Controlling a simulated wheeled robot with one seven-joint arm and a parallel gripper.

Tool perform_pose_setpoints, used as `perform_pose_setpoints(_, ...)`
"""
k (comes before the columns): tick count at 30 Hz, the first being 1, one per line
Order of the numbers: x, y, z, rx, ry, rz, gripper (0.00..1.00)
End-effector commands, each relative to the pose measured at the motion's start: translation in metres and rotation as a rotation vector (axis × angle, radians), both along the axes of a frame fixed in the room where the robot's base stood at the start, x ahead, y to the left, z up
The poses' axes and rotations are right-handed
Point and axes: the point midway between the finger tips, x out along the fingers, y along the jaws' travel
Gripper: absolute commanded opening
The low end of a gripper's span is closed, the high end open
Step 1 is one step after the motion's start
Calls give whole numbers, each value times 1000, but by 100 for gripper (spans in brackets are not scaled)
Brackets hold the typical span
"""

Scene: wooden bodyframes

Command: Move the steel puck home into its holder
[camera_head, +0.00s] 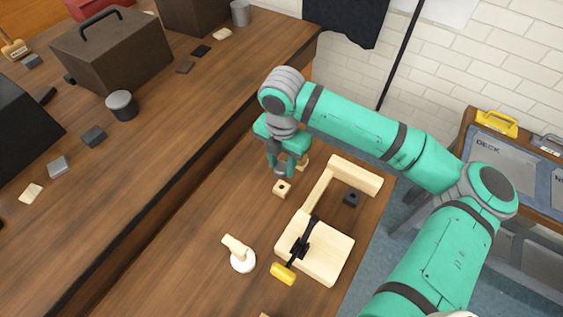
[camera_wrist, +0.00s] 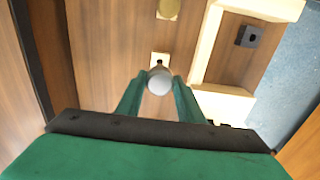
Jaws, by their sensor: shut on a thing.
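My gripper (camera_head: 281,166) is shut on the steel puck (camera_wrist: 159,81), a smooth grey round piece held between the two green fingertips. In the head view the puck (camera_head: 280,171) shows only in part below the fingers. A small pale wooden block with a dark hole (camera_head: 282,188) lies on the bench close to the gripper; in the wrist view this block (camera_wrist: 160,60) is just beyond the puck and partly covered by it. I cannot tell for sure whether this block is the holder, or whether the puck touches it.
A wooden frame (camera_head: 318,196) with a black, yellow-handled clamp (camera_head: 299,248) stands right of the gripper. A dark block (camera_head: 351,199) lies inside its corner.

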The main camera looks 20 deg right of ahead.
Motion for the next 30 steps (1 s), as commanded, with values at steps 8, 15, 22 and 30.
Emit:
perform_pose_setpoints(8, 0, 0, -2, -1, -1, 0, 7)
perform_pose_setpoints(15, 1, -1, -4, -2, -1, -1, 7)
perform_pose_setpoints(22, 1, -1, -21, -1, -1, -1, 7)
perform_pose_setpoints(30, 1, -1, -43, 0, 0, -1, 7)
